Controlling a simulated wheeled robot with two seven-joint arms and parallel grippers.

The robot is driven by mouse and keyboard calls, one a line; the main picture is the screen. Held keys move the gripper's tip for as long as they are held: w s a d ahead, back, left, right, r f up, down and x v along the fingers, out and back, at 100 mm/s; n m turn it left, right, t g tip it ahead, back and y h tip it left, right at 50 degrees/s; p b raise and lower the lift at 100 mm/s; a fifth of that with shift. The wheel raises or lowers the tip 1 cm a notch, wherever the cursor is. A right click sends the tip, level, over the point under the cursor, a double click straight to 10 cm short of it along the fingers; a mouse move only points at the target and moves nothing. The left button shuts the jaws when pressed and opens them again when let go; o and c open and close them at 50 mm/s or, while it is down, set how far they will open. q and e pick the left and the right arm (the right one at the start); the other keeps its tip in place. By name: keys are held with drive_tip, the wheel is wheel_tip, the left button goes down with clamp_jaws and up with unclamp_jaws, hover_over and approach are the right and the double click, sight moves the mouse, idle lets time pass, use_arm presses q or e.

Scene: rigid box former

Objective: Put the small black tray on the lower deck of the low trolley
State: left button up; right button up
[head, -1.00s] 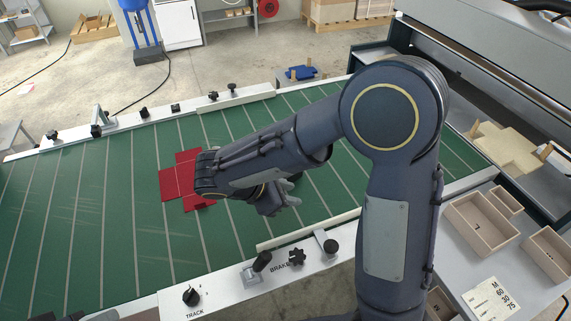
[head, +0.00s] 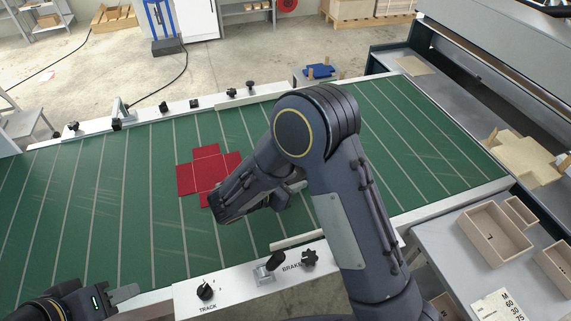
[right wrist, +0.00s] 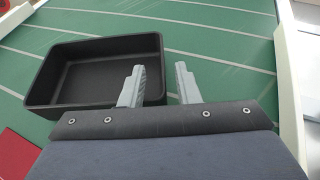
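The small black tray (right wrist: 82,73) is on the green belt in the right wrist view, open side up. In the head view I cannot make it out; my right arm covers part of the belt. My right gripper (right wrist: 160,88) is open, one finger over the inside of the tray and the other outside, with the tray's right wall between them; contact is unclear. In the head view the right gripper (head: 296,187) hangs low over the belt. I cannot identify the low trolley.
A red cross-shaped blank (head: 206,170) lies on the green belt (head: 125,210), beside my right gripper. A front rail (head: 236,285) carries knobs. Wooden boxes (head: 492,236) stand on a grey table at the right. The belt's left part is clear.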

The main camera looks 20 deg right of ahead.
drive_tip(key=p+x, duration=0.1)
drive_tip(key=x, duration=0.3)
drive_tip(key=shift+s+d+r, duration=0.1)
drive_tip(key=shift+s, duration=0.05)
drive_tip(key=shift+d+f, duration=0.2)
clamp_jaws()
